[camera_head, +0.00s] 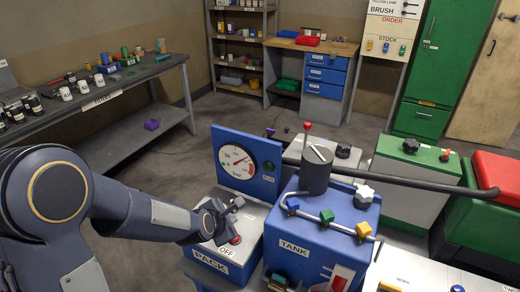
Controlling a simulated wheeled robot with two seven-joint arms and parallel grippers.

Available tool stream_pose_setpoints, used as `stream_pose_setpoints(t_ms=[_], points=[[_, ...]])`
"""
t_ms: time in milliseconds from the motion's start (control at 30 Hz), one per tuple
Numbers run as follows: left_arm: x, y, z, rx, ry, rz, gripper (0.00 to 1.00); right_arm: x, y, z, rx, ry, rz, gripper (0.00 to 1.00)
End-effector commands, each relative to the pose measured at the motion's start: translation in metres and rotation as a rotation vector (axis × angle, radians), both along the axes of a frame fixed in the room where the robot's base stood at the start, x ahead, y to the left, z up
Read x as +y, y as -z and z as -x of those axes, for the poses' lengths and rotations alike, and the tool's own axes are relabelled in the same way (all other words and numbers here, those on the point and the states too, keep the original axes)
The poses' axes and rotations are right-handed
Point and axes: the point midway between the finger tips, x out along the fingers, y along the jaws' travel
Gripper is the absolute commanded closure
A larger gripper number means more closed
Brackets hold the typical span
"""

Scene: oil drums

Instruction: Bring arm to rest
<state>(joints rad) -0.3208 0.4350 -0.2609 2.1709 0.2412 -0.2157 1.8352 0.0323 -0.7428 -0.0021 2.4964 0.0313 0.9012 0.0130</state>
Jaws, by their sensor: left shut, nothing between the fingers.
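My left arm comes in from the left edge, dark with a white band. My left gripper (237,205) is at its end, shut and empty. In the picture it lies over the white top of the blue box marked PACK (212,262). I cannot tell whether the gripper touches the box. My right gripper is not in view.
A blue panel with a round gauge (237,161) stands behind the box. The blue TANK (318,225), with a grey cylinder and valves, stands to the right. A workbench (110,93) is at the left. The floor between is mostly clear.

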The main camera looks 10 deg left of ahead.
Motion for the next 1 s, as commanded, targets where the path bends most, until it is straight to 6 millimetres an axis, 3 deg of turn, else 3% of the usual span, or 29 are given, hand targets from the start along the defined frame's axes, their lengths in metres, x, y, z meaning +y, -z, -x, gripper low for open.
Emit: stream_pose_setpoints(t_ms=[167, 267, 400, 533, 700, 800, 1000], points=[[0.006, -0.016, 0.012, -0.008, 0.084, -0.046, 1.00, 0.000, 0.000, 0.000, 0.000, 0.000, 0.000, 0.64], [0.015, -0.041, 0.036, -0.030, 0.248, -0.138, 1.00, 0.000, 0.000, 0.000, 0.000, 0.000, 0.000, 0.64], [0.030, -0.079, 0.091, -0.097, 0.581, -0.347, 1.00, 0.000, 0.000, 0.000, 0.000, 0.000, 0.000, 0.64], [0.041, -0.101, 0.150, -0.177, 0.905, -0.579, 1.00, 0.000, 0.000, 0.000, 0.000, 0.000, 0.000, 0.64], [0.050, -0.109, 0.220, -0.257, 1.269, -0.862, 1.00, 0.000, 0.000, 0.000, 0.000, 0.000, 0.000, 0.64], [0.053, -0.107, 0.247, -0.279, 1.417, -0.973, 1.00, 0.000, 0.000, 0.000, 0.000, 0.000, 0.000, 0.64], [0.055, -0.103, 0.268, -0.293, 1.545, -1.060, 1.00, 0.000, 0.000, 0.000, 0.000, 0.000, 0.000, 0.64]])
